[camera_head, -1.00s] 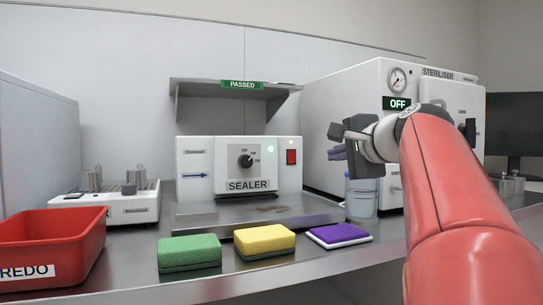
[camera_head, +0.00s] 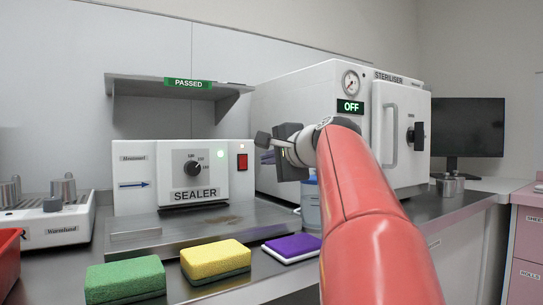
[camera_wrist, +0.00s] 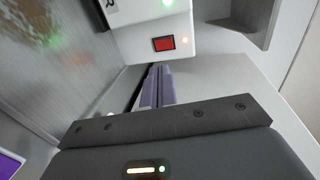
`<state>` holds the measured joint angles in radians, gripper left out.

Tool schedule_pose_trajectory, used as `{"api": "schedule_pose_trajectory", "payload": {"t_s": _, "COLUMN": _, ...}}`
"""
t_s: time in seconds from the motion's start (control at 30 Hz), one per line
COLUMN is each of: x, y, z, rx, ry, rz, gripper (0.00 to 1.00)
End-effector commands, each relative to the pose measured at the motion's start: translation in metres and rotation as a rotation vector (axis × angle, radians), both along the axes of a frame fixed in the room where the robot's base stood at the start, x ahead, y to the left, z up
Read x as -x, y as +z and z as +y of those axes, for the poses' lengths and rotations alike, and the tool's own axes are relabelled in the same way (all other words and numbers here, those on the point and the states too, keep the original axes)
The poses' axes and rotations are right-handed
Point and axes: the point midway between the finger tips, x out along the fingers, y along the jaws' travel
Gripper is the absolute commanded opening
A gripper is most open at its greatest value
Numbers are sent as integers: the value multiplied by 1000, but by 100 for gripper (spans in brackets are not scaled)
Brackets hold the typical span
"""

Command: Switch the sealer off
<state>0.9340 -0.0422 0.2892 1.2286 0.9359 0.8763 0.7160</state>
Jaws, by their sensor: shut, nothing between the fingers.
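The sealer (camera_head: 183,177) is a white box with a dial, a green lamp and a red rocker switch (camera_head: 242,161) at the right of its front. A faint reddish lamp shows above the switch. The switch also shows in the wrist view (camera_wrist: 163,44), ahead of the fingers. My gripper (camera_head: 264,157) is shut and empty, to the right of the switch. In the wrist view its purple-grey fingers (camera_wrist: 158,88) lie together, apart from the switch. The exact gap is hard to tell.
A steriliser (camera_head: 310,110) reading OFF stands right of the sealer. Green (camera_head: 125,280), yellow (camera_head: 215,261) and purple (camera_head: 291,247) pads lie along the counter front. A shelf (camera_head: 140,86) marked PASSED hangs above.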

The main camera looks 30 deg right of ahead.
Motion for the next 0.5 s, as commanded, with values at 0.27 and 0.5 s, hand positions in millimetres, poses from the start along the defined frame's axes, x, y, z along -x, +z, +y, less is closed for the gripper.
{"api": "schedule_pose_trajectory", "payload": {"t_s": 0.27, "x": -60, "y": -10, "z": 2, "rx": -5, "ry": 3, "rz": 1, "gripper": 0}}
{"api": "schedule_pose_trajectory", "payload": {"t_s": 0.5, "x": -92, "y": -5, "z": 4, "rx": -3, "ry": 3, "rz": 0, "gripper": 0}}
